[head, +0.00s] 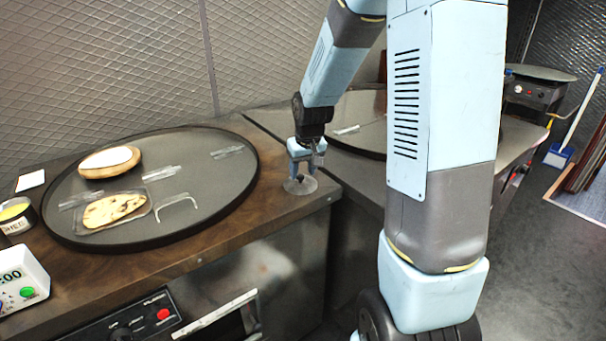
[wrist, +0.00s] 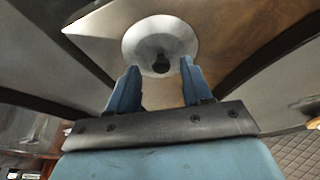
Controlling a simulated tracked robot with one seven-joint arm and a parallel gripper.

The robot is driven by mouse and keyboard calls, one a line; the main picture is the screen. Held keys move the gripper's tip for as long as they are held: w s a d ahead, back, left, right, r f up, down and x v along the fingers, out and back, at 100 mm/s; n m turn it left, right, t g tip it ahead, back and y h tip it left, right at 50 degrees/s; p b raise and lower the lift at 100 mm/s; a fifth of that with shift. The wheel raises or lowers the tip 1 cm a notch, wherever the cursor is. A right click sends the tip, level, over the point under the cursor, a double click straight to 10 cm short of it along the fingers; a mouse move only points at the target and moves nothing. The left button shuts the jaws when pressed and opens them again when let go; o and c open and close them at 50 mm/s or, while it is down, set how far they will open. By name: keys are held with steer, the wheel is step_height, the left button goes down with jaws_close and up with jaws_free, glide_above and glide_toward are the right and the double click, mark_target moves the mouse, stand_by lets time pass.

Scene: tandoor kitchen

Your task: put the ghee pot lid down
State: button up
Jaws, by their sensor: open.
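The ghee pot lid (head: 300,186) is a small clear disc lying on the wooden counter, right of the big round plate and near the counter's corner. In the wrist view the lid (wrist: 160,38) shows as a pale disc with a dark knob. My gripper (head: 302,166) is just above the lid, pointing down. In the wrist view its two fingers (wrist: 158,84) are apart, with the knob beyond and between their tips. The ghee pot (head: 16,214) stands at the far left with its yellow content visible at the open top.
The large dark round plate (head: 215,190) on the counter holds a flatbread in a clear tray (head: 148,213), a topped oval board (head: 110,160) and clear pieces. A white timer (head: 22,278) stands front left. A second counter with a round plate (head: 365,130) lies behind my arm.

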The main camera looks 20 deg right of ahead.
steer(key=v, duration=1)
steer(key=s+r+t, duration=0.1)
steer(key=s+r, duration=0.2)
steer(key=s, duration=0.5)
steer(key=s+r+m, duration=0.1)
steer(key=s+r, duration=0.3)
steer(key=s, duration=0.4)
steer(key=s+r+t, duration=0.1)
steer(key=s+r, duration=0.3)
steer(key=s, duration=0.4)
steer(key=shift+s+t, duration=0.25)
steer(key=shift+t, duration=0.05)
steer(key=shift+a, duration=0.1)
steer(key=shift+c, duration=0.6)
